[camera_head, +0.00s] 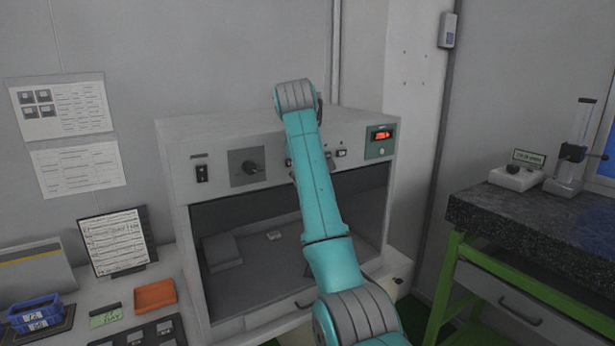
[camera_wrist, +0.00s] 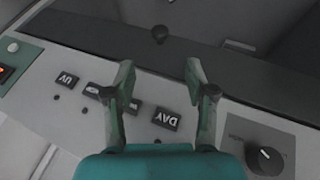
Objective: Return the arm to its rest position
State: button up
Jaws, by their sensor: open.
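My arm (camera_head: 318,185) reaches up and forward across the front of a grey light cabinet (camera_head: 285,125), with its bend above the cabinet's top edge. My gripper is hidden behind the arm in the head view. In the wrist view my gripper (camera_wrist: 159,75) is open, with its two fingers apart and nothing between them. The fingers are in front of the cabinet's control panel, which appears upside down. I cannot tell whether the fingers touch the panel.
A blue bin (camera_head: 36,311) and an orange tray (camera_head: 155,296) sit at left. A dark-topped bench (camera_head: 540,225) with a stand (camera_head: 568,165) is at right.

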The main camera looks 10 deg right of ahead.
notch_tip(320, 180, down, 31)
jog(key=s+t, duration=0.2)
jog(key=s, duration=0.1)
jog(key=s+d+f+t+y, duration=0.1)
jog(key=s+f+t+y, duration=0.1)
jog(key=s+f, duration=1.8)
jog(key=s+f+m+t, duration=0.1)
jog(key=s+f, duration=0.1)
jog(key=s, duration=1.1)
jog(key=s+f+m+t, duration=0.1)
jog(key=s+f+t, duration=0.1)
jog(key=s, duration=1)
jog(key=s+r+m+t, duration=0.2)
jog(key=s+r, duration=1.6)
jog(key=s, duration=0.4)
jog(key=shift+m+y, duration=0.3)
jog(key=shift+y, duration=0.1)
